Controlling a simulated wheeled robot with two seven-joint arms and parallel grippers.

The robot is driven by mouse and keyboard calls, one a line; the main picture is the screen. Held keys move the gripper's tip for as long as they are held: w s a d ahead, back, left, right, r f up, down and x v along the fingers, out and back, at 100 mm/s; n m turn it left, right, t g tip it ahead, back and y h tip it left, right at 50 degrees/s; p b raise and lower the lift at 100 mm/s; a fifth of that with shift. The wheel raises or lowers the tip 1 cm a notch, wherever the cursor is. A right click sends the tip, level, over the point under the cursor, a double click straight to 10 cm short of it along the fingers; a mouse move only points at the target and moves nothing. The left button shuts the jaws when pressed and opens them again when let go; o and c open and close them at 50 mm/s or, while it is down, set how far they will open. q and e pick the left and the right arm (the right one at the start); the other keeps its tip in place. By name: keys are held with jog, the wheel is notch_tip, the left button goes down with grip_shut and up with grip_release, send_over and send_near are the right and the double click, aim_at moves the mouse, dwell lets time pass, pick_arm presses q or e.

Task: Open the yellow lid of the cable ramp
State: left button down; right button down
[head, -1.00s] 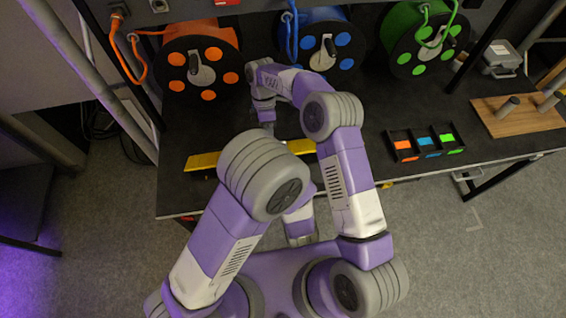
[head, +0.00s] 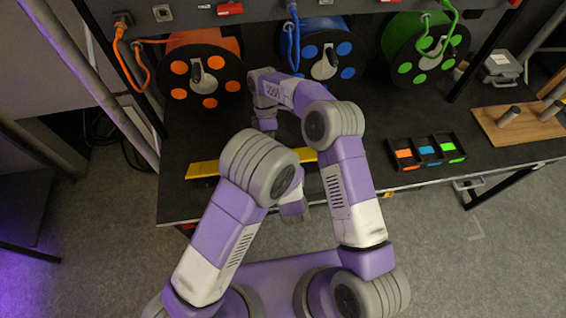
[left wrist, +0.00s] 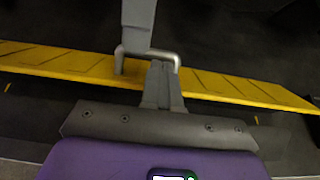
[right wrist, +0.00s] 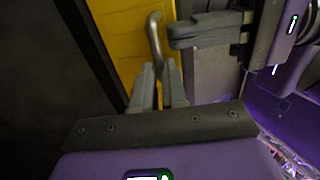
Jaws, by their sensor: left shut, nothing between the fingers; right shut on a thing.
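The yellow lid (head: 205,168) shows as a narrow strip near the table's front edge in the head view, partly hidden by my arms. It runs across the left wrist view (left wrist: 60,62). A grey bar handle (right wrist: 154,35) stands on it. My right gripper (right wrist: 158,80) is shut on this handle, reaching over from the far side. My left gripper (left wrist: 163,68) is shut and empty, its fingertips close by the handle on the front side; I cannot tell whether they touch. The lid's tilt is unclear; its ramp is mostly hidden in shadow.
Orange (head: 206,74), blue (head: 330,57) and green (head: 425,46) cable reels stand at the back. A black tray with coloured pieces (head: 425,150) and a wooden board with pegs (head: 522,128) lie to the right. My two grippers are very close together.

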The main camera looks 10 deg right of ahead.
jog(key=c, duration=1.3)
grip_release()
jog(key=shift+w+d+f, duration=0.15)
jog(key=shift+w+f, duration=0.2)
jog(key=shift+f, duration=0.1)
jog(key=shift+o, duration=0.7)
jog(key=shift+r, duration=0.15)
